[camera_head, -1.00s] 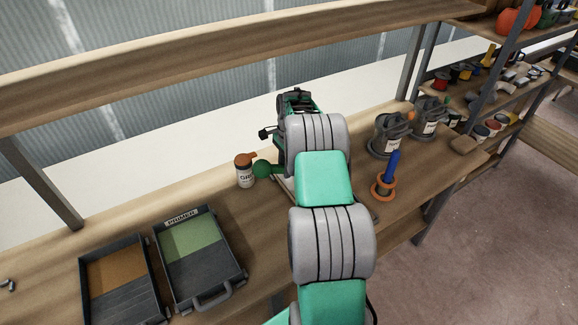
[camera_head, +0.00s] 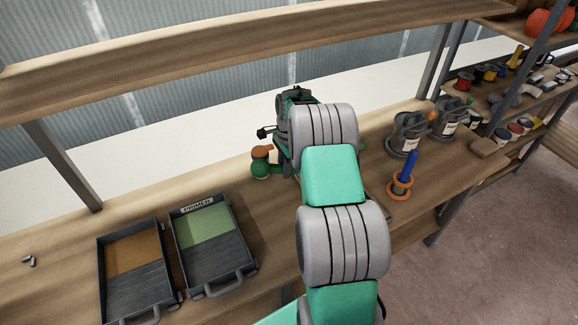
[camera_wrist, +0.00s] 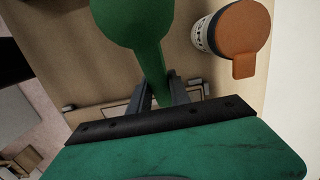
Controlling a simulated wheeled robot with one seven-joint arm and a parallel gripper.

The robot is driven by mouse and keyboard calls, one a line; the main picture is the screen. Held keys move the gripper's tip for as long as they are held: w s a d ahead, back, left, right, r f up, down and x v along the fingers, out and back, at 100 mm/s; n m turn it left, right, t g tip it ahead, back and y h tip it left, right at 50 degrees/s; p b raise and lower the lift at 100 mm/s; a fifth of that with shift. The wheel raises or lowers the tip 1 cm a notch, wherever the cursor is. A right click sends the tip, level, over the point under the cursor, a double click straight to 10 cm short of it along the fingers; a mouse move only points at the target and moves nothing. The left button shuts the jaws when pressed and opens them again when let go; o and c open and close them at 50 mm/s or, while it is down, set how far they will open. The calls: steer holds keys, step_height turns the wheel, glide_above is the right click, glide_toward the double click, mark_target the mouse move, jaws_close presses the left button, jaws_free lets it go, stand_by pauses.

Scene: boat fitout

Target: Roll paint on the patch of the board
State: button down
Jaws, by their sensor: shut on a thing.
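My gripper (camera_wrist: 160,92) is shut on the narrow handle of a green tool (camera_wrist: 133,20) with a rounded head; whether the head is a roller, I cannot tell. In the head view the tool's green head (camera_head: 260,169) shows left of my wrist, in front of an orange-lidded jar. A tray labelled PRIMER (camera_head: 214,262) holds light green paint. A second tray (camera_head: 136,284) holds orange-brown paint. In the wrist view, a thin outline with dark corner pieces lies under my fingers; it may be the board. Its patch is hidden.
The orange-lidded jar (camera_wrist: 235,40) stands close to the held tool. A blue-handled thing in an orange ring (camera_head: 402,180) and two grey-lidded containers (camera_head: 408,135) stand right of my arm. A raised wooden rail (camera_head: 200,55) runs behind. Bench space between the PRIMER tray and jar is clear.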

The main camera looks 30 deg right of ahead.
mark_target(276, 165)
steer(key=a, duration=0.3)
steer(key=shift+a, duration=0.1)
steer(key=shift+r, duration=0.15)
steer(key=shift+w+r+p, duration=0.1)
steer(key=shift+r+p, duration=0.5)
steer(key=shift+r, duration=0.05)
steer(key=s+p, duration=0.1)
steer(key=s, duration=0.8)
steer(key=shift+a+p, duration=0.2)
steer(key=shift+p, duration=0.2)
